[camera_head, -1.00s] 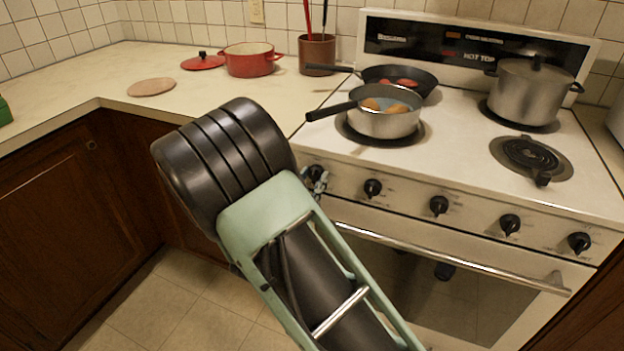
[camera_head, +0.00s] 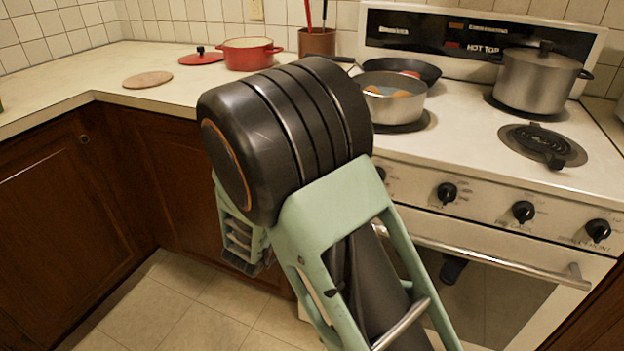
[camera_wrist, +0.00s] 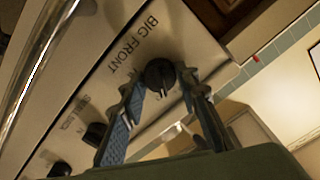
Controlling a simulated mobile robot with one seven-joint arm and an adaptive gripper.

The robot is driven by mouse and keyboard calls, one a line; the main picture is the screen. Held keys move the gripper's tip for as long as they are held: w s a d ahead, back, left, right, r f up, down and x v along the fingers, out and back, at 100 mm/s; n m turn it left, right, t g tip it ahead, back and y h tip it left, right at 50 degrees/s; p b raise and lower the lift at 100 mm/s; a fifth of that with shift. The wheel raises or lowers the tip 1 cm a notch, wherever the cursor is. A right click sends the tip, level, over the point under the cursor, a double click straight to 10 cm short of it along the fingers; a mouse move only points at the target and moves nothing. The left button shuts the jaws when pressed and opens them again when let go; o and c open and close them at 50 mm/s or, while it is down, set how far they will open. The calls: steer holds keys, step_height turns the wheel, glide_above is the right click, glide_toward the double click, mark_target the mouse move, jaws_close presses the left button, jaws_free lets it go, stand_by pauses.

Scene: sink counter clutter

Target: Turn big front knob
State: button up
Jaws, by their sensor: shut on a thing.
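The big front knob (camera_wrist: 160,74) is round and black, with "BIG FRONT" lettered beside it on the pale stove panel in the wrist view. My gripper (camera_wrist: 158,80) has one blue-padded finger on each side of the knob and is shut on it. A light pointer mark shows on the knob's near side. Other black knobs, such as the one at the middle of the panel (camera_head: 446,192), show to the right of my arm.
The oven handle (camera_head: 500,262) runs below the knobs. A saucepan (camera_head: 392,108) and a dark skillet (camera_head: 425,70) stand on the left burners, a lidded pot (camera_head: 537,82) at the back right. A red pot (camera_head: 248,56) stands on the left counter.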

steer(key=shift+f+m+b, duration=0.15)
steer(key=shift+m+b, duration=1.55)
steer(key=shift+b, duration=0.2)
steer(key=o, duration=1.2)
steer(key=shift+c, duration=0.2)
steer(key=shift+r, duration=0.25)
